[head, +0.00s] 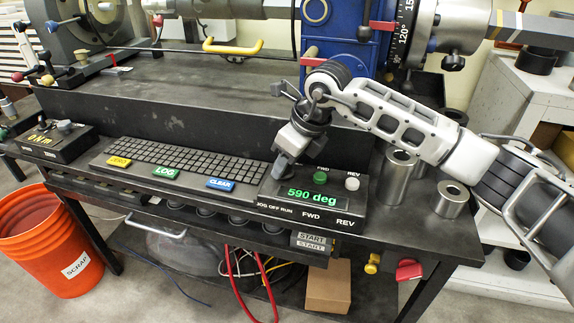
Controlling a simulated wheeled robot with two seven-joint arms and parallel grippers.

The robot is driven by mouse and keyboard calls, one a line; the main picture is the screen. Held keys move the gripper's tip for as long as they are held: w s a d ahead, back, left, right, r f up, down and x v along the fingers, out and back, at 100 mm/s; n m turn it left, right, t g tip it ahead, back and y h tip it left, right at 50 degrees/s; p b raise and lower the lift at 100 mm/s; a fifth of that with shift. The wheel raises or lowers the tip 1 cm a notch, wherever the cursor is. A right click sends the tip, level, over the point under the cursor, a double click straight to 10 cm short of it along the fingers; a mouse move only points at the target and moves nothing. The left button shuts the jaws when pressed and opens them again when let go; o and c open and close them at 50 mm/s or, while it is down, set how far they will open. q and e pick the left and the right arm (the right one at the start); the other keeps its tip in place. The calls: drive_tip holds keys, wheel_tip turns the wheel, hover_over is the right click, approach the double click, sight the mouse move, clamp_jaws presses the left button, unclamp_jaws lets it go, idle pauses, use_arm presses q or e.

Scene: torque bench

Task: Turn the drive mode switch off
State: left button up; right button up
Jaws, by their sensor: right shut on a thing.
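The black drive control box (345,212) sits at the right front of the bench. It has a green "590 deg" display (308,196), a green FWD button (321,175) and a pale REV button (352,183). A "JOG OFF RUN" label (274,209) marks the drive mode switch at the box's left. My right gripper (281,166) points down there, shut on the switch knob. The fingers hide the knob, so I cannot tell which position it points to. My left gripper is not in view.
A keyboard (195,158) with ZERO, LOG and CLEAR keys lies left of the box. A torque meter box (48,143) stands at the far left. Metal sockets (399,176) stand right of the box. An orange scrap bucket (45,245) is on the floor.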

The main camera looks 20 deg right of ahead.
drive_tip(key=shift+w+n+g+y+b, duration=0.1)
drive_tip(key=shift+n+g+y+b, duration=0.25)
drive_tip(key=shift+n, duration=0.85)
drive_tip(key=shift+r, duration=0.1)
drive_tip(key=shift+n, duration=0.4)
drive_tip(key=shift+d, duration=0.1)
drive_tip(key=o, duration=1)
drive_tip(key=v, duration=1.6)
drive_tip(key=shift+w+d, duration=0.1)
